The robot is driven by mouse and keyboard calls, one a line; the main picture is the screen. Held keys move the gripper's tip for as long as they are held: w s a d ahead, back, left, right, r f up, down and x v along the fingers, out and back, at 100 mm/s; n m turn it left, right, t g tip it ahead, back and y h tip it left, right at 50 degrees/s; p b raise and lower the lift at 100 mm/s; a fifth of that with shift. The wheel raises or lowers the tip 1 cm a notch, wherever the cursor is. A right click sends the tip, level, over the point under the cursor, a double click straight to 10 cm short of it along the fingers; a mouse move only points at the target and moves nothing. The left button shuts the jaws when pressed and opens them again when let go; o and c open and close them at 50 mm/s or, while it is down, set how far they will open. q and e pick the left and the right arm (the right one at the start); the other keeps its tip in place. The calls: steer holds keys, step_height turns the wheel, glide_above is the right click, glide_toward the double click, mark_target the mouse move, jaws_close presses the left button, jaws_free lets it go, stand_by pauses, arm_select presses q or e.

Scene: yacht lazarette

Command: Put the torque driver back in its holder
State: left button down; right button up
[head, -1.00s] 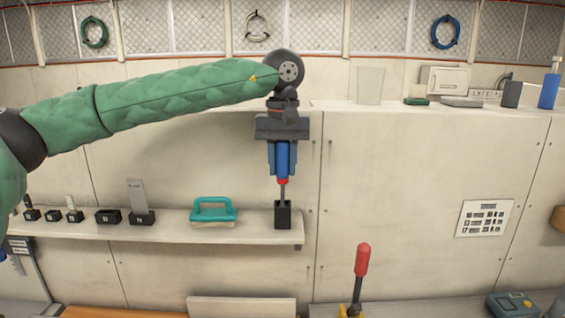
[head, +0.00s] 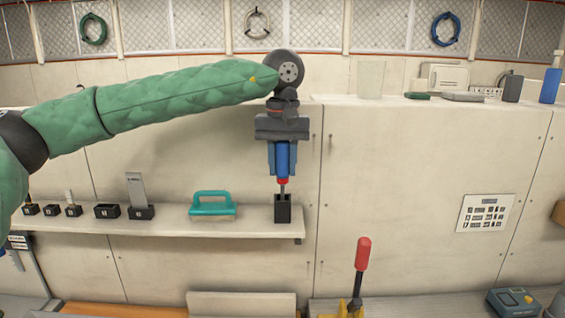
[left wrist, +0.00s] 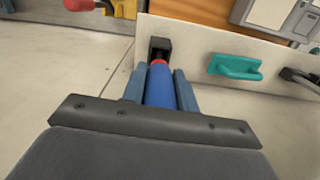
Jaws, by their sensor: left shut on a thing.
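The torque driver (head: 283,158) has a blue handle, a red collar and a thin metal shaft. My left gripper (head: 282,165) is shut on its handle and holds it upright, shaft down. The holder (head: 283,211) is a small black block at the right end of the wall shelf. The shaft's lower end meets the holder's top; how deep it sits inside is hidden. In the left wrist view the blue handle (left wrist: 161,88) lies between the fingers, with the black holder (left wrist: 160,44) just beyond the red collar. My right gripper is not in view.
On the shelf (head: 160,224) stand a teal-handled tool (head: 212,204) and several small black blocks (head: 107,211), left of the holder. A red-handled lever (head: 363,254) rises at lower right. The ledge above holds a clear cup (head: 370,80) and other items.

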arm_select(q)
steer(key=c, duration=1)
jaws_free()
steer(key=shift+r, duration=0.1)
steer(key=shift+w+r+p, duration=0.1)
steer(key=shift+r+p, duration=1.1)
steer(key=shift+r, duration=2.6)
